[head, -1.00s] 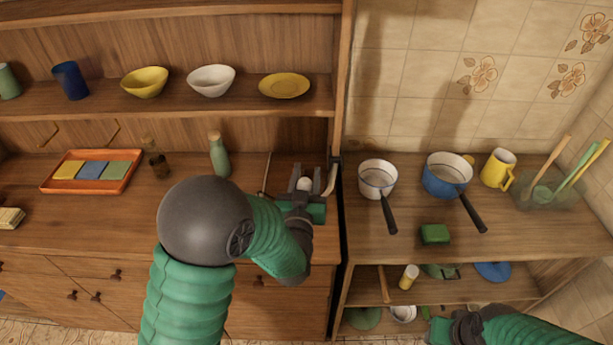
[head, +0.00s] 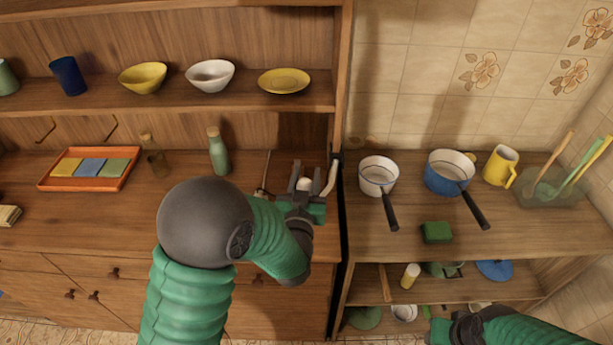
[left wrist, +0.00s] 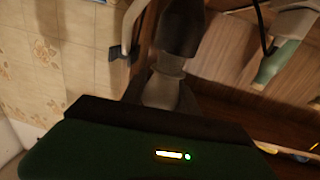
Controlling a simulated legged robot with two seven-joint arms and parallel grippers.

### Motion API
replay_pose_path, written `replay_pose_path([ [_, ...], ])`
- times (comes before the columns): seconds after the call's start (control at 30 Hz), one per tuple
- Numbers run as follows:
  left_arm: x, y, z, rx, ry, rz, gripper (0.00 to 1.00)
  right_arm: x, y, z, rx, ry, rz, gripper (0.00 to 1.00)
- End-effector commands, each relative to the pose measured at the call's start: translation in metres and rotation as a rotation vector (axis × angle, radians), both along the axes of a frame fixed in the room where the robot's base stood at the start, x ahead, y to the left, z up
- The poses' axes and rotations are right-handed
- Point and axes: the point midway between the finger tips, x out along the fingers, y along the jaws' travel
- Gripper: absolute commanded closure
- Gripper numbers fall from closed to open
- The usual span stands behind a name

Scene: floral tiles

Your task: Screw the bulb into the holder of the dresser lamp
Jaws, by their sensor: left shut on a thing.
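My left gripper (head: 304,186) is shut on a pale bulb (head: 304,184) at the right end of the dresser top, beside the upright post. In the left wrist view the bulb (left wrist: 163,90) is a dim, see-through shape between the dark fingers. A dark tapered piece (left wrist: 181,30) lies in line beyond it; I cannot tell whether it is the lamp's holder or whether the two touch. A pale curved tube (head: 331,178) with a dark clamp stands right of the gripper. My right gripper (head: 440,331) is low at right, its fingers unclear.
A green bottle (head: 218,152), a brown bottle (head: 155,158) and an orange tray (head: 52,183) stand left on the dresser. A thin rod (head: 265,172) is close left of the gripper. Pans (head: 376,176) stand on the right counter. A shelf with bowls (head: 210,76) runs above.

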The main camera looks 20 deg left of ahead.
Motion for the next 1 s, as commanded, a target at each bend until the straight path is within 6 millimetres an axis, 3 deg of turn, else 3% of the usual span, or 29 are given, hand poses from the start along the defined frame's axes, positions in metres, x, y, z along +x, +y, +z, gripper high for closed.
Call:
replay_pose_path([
  [0.5,0.000,0.000,-0.014,0.000,0.000,0.000,1.00,0.000,0.000,-0.013,0.000,0.000,0.000,0.64],
  [0.53,0.000,0.000,-0.013,0.000,0.000,0.000,0.61,0.000,0.000,-0.012,0.000,0.000,0.000,0.64],
  [0.7,0.000,0.000,-0.013,0.000,0.000,0.000,0.39,0.000,0.000,-0.012,0.000,0.000,0.000,0.64],
  [1.0,0.000,0.000,-0.013,0.000,0.000,0.000,0.38,0.000,0.000,-0.012,0.000,0.000,0.000,0.64],
])
